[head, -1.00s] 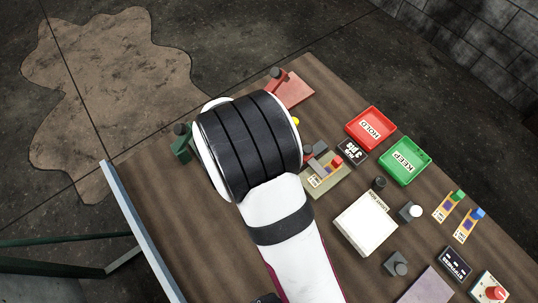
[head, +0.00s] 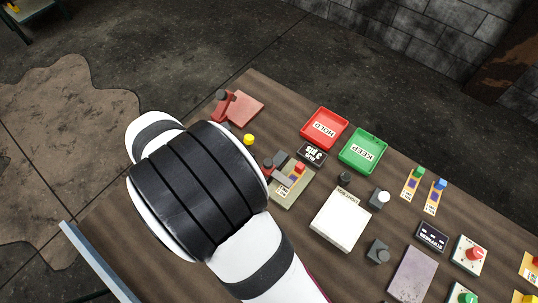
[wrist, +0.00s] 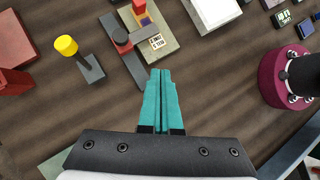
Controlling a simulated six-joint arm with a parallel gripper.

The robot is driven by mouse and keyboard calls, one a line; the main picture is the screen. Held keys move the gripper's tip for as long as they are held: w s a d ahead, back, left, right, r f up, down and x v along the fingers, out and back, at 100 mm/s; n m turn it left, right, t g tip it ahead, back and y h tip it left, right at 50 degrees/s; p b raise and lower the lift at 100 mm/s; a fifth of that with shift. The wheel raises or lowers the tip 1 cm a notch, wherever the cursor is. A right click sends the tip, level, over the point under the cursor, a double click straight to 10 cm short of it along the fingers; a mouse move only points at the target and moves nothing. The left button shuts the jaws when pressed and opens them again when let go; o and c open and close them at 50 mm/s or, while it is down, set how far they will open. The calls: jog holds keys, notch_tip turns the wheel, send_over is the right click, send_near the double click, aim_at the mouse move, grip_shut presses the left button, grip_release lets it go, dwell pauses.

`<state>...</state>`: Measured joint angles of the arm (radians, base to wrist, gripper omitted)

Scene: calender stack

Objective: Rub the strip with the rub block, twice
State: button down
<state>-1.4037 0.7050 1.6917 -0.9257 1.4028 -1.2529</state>
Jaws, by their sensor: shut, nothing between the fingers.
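A strip with a red block at its end (head: 299,169) lies on a beige plate (head: 286,200). The plate (wrist: 185,42) is at the top of the wrist view, with a dark grey bar with a dark red knob (wrist: 120,36) at its left edge. A yellow-topped grey piece (wrist: 67,45) stands to the left, apart from the plate; it may be the rub block, but I cannot tell. My gripper (wrist: 161,72) has teal fingers, shut and empty, just below the plate in the wrist view. In the head view my arm hides the fingers.
A red HOLD tray (head: 304,132) and a green KEEP tray (head: 345,154) lie beyond the plate. A white light box (head: 341,220) is to its right. A red stand (head: 240,106) is at the back left. A magenta round piece (wrist: 271,84) is at the right in the wrist view.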

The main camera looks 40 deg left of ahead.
jog(key=w+d+r+m+g+y, duration=0.1)
jog(key=w+d+m+g+y, duration=0.25)
jog(key=w, duration=0.35)
jog(key=w+d+r+m+g+y, duration=0.1)
jog(key=w+d+m+g+y, duration=0.15)
jog(key=w+m+y, duration=0.35)
jog(key=w+d+r+m+g+y, duration=0.1)
jog(key=w+d+m+g+y, duration=0.2)
jog(key=w, duration=0.5)
jog(key=h, duration=0.2)
send_near(278, 173)
jog(key=shift+m+y, duration=0.25)
jog(key=shift+m, duration=0.1)
jog(key=w+a+f, duration=0.1)
jog(key=a, duration=0.1)
jog(key=w+a+f, duration=0.2)
jog(key=shift+w, duration=0.25)
jog(key=s, duration=0.1)
jog(key=s+a, duration=0.1)
jog(key=s, duration=0.1)
jog(key=shift+s+a+f, duration=0.1)
jog(key=shift+s+f, duration=0.05)
jog(key=shift+s, duration=0.3)
jog(key=s, duration=0.8)
jog(key=shift+s, duration=0.1)
